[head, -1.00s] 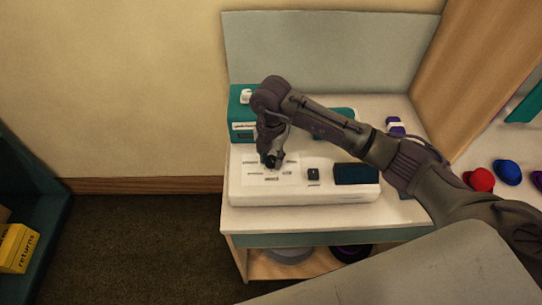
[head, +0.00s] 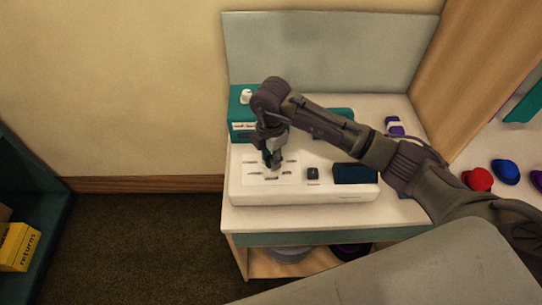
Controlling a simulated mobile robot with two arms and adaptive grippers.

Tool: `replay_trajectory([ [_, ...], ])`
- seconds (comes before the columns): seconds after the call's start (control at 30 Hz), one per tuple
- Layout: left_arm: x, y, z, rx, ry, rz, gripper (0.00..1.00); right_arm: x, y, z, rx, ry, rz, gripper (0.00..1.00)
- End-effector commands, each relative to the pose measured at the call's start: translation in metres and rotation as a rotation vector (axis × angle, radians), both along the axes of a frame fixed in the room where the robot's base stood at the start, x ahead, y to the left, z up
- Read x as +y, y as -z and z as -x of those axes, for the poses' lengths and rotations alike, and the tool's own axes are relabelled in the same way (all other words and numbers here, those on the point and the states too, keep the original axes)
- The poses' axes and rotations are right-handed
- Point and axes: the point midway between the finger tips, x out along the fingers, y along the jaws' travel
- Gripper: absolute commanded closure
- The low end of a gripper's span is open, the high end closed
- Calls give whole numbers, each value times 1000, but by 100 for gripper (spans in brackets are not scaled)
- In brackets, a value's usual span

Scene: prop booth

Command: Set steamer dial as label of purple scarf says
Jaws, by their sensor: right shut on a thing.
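The white steamer panel (head: 300,191) sits on the table, with dark markings around a spot on its left part. My right gripper (head: 272,164) points down at that spot and is shut on the steamer dial, which is mostly hidden behind the fingers. The markings are too small to read. A small purple item with a white band (head: 395,126) lies at the table's back right; I cannot tell if it is the purple scarf, and no label text is legible. My left gripper is not in view.
A teal box (head: 242,103) with a white knob stands behind the panel. The panel also carries a small black button (head: 313,173) and a dark screen (head: 355,174). A red cap (head: 478,180) and a blue cap (head: 507,172) lie at the right. A yellow returns box (head: 18,247) is far left.

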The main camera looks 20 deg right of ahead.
Motion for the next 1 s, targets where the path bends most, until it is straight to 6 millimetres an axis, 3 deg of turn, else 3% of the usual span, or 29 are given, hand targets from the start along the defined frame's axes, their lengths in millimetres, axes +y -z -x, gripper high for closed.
replay_trajectory([
  [0.27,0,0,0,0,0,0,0,-1,-2,-2,-5,1,0,100],
  [0.3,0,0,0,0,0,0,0,-1,-2,-2,-5,1,0,60],
  [0.43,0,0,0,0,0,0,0,0,-1,-1,-4,0,0,42],
  [0.77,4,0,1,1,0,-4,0,0,-4,-1,-2,-1,0,42],
  [1.0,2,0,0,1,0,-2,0,0,-41,-2,-6,-2,0,42],
])
